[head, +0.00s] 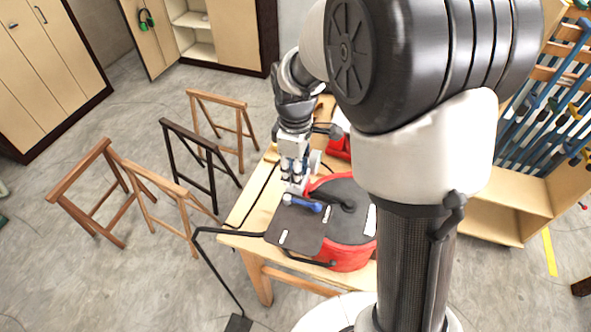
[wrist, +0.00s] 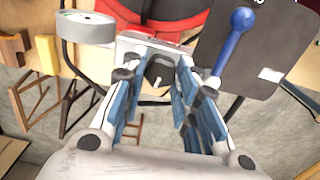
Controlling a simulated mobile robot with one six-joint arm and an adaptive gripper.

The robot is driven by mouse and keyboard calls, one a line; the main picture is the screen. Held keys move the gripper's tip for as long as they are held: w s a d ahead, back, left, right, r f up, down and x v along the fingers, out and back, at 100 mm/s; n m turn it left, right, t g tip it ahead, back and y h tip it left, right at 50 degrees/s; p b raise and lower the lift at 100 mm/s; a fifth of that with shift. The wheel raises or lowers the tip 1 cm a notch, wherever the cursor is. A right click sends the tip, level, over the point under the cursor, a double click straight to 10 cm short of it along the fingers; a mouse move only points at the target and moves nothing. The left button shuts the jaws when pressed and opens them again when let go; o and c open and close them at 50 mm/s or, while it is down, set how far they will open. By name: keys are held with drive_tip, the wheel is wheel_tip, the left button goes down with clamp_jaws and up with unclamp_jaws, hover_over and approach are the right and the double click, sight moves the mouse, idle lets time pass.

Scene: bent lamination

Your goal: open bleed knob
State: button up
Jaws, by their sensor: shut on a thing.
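The bleed knob (wrist: 159,70) is a small black knob with a pale pointer mark, on the side of a whitish block fitting in the wrist view. My gripper (wrist: 160,84) has its blue-lined fingers on both sides of the knob and is shut on it. In the head view my gripper (head: 294,186) points down beside the red vessel on the table, and the fingers hide the knob there. A blue-handled lever (wrist: 234,40) stands just right of my fingers; it also shows in the head view (head: 303,203).
A round white gauge (wrist: 85,27) is left of my fingers. The red vessel (head: 352,258) has a grey lid and a dark flat plate (head: 292,231) beside it. It stands on a wooden table (head: 252,207). Wooden trestles (head: 180,190) stand left on the open floor.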

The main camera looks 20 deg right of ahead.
drive_tip(key=shift+n, duration=0.7)
drive_tip(key=o, duration=1.1)
drive_tip(key=shift+c, duration=0.2)
drive_tip(key=shift+r, duration=0.1)
wheel_tip(320, 180, up, 12)
